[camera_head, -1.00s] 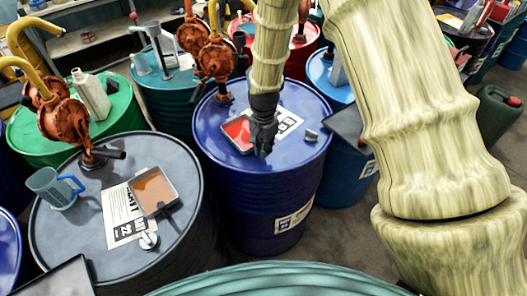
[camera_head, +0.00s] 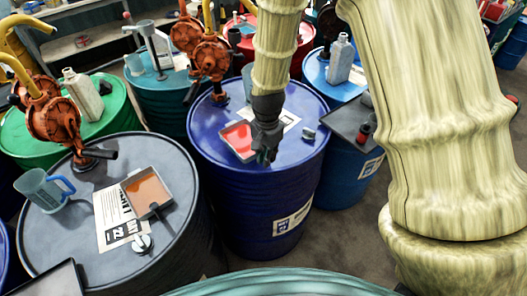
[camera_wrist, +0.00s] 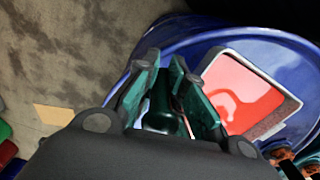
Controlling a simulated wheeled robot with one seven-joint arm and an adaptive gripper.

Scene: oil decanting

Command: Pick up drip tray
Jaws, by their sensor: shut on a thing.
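The drip tray (camera_wrist: 268,125) is a shallow square pan with a pale rim and red liquid in it. It is on top of the blue drum (camera_head: 258,190), and in the head view it shows partly, left of my gripper (camera_head: 265,156).
A grey drum (camera_head: 172,235) at left holds another tray (camera_head: 165,207) with brown liquid, a blue-grey jug (camera_head: 42,190) and a label sheet. Rusty hand pumps (camera_head: 60,125) stand on nearby drums. A small metal cap (camera_head: 309,134) lies on the blue drum. A dark tray (camera_head: 350,128) is at right.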

